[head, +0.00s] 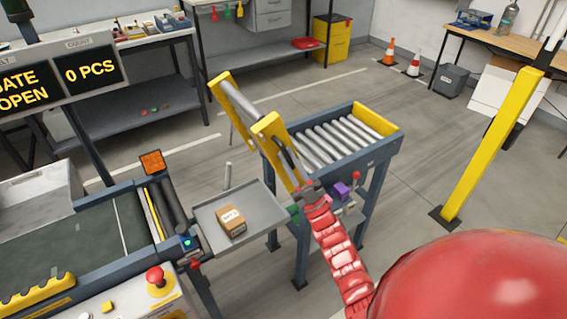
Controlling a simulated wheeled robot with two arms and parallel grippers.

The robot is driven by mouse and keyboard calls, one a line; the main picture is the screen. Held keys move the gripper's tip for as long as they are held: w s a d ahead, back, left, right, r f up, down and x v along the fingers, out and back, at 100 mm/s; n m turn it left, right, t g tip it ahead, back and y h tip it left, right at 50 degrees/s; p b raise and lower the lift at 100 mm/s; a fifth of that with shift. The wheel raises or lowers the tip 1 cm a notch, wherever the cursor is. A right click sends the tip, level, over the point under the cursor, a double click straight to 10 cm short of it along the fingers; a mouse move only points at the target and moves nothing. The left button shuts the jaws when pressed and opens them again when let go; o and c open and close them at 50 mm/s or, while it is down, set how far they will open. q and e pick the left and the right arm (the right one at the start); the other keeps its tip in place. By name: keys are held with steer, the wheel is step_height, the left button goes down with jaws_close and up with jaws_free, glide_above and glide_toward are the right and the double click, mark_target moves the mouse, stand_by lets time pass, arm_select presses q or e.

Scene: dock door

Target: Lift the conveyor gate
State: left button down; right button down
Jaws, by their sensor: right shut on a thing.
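The conveyor gate (272,137) is a short section with yellow sides and grey rollers. It is tilted steeply up at the left end of the fixed roller conveyor (372,155). My red right arm comes in from the lower right. Its gripper (308,190) is shut at the lower part of the gate's near yellow side. The fingertips are small here, and the exact contact is partly hidden. A display (62,76) reads "GATE OPEN" and "0 PCS". My left gripper is not in view.
A cardboard box (231,220) sits on a grey tray (207,214) between the belt conveyor (85,238) and the roller conveyor. A purple block (341,190) is close to my right gripper. A yellow post (490,150) stands at right. Open floor lies behind.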

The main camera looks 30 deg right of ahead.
stand_by(0.3)
steer(key=c, duration=0.8)
jaws_free()
steer(key=shift+c, duration=0.2)
steer(key=b+v, duration=0.3)
steer(key=v, duration=1.4)
steer(key=shift+s+d+f, duration=0.2)
